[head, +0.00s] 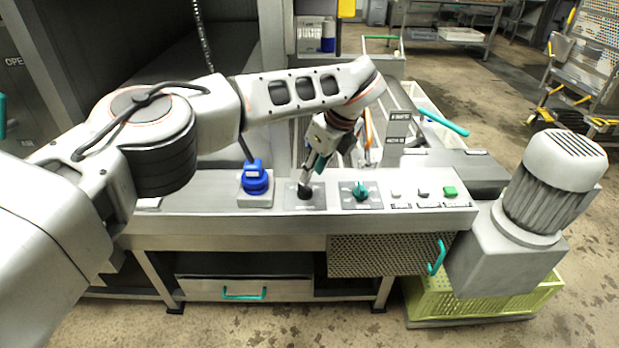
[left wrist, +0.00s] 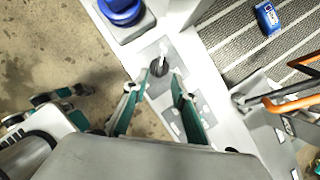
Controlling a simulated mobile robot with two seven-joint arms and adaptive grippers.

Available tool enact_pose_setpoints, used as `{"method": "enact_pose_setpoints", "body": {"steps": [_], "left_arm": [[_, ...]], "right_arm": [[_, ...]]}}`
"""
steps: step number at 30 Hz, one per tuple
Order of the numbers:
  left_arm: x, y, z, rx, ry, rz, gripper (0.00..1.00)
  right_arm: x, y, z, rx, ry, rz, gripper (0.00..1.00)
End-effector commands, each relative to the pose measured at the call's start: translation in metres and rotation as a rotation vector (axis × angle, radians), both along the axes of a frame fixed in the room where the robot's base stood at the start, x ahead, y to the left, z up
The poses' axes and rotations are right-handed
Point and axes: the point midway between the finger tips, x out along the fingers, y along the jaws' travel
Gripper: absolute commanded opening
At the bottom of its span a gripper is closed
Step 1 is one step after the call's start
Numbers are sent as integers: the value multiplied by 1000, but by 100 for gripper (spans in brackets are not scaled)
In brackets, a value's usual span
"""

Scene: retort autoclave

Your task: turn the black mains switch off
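The black mains switch (head: 305,192) is a small round black knob on a grey plate on the control panel, between the blue knob and the teal one. In the left wrist view the switch (left wrist: 158,67) has a pale pointer or mark on its far side. My left gripper (head: 311,177) comes down onto it from above. In the left wrist view its two fingers (left wrist: 154,85) are apart, with the switch at the gap between their tips; contact cannot be made out. Parts that look like my right gripper (left wrist: 60,100) show at the left wrist view's left edge; its opening is unclear.
A blue knob (head: 255,178) stands left of the switch. A teal knob (head: 360,191) and a green button (head: 450,191) are to its right on the panel (head: 225,202). A grey motor (head: 545,190) stands at the panel's right end, over a yellow-green crate (head: 425,300).

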Motion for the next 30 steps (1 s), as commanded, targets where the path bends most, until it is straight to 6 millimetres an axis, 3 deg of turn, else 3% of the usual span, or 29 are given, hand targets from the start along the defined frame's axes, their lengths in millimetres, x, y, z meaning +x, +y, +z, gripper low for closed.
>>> {"method": "enact_pose_setpoints", "body": {"steps": [7, 18, 20, 23, 26, 30], "left_arm": [[-5, -5, 16, 1, 0, -1, 26], [-8, -10, 15, -7, 7, -11, 26], [-14, -15, 6, -24, 32, -29, 26], [-34, -35, -24, -82, 111, -98, 26], [-70, -67, -63, -189, 227, -201, 26], [-136, -123, -108, -406, 396, -356, 26]], "right_arm": [[0, 0, 0, 1, 0, -1, 40], [0, 0, 0, 1, 0, -1, 40], [0, 0, 0, 1, 0, -1, 40], [1, 0, 1, 1, -1, -1, 40], [1, 0, 3, 2, -3, -2, 40], [2, 1, 5, 4, -4, -2, 40]]}}
